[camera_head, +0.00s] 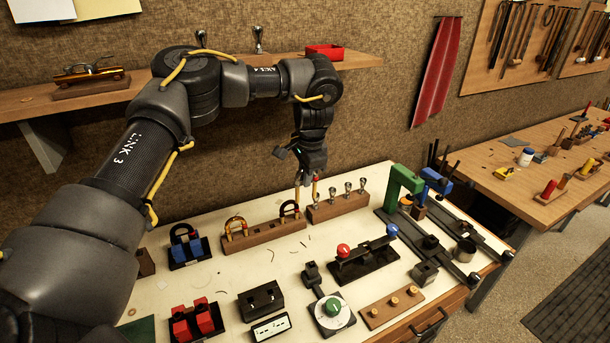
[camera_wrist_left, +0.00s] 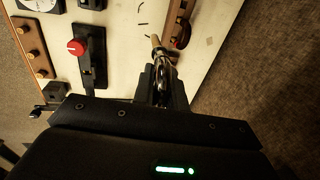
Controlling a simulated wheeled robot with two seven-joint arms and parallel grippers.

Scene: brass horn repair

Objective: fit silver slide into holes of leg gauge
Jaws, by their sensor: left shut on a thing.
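My left gripper (camera_head: 307,180) hangs over the back of the workbench, between two wooden racks. My right gripper is not in view.
A wooden rack (camera_head: 262,238) holds U-shaped slides left of the gripper; another rack (camera_head: 338,208) holds several silver mouthpieces. A black fixture with red and blue knobs (camera_head: 365,264), a green-knobbed dial (camera_head: 333,312) and red blocks (camera_head: 195,322) stand forward.

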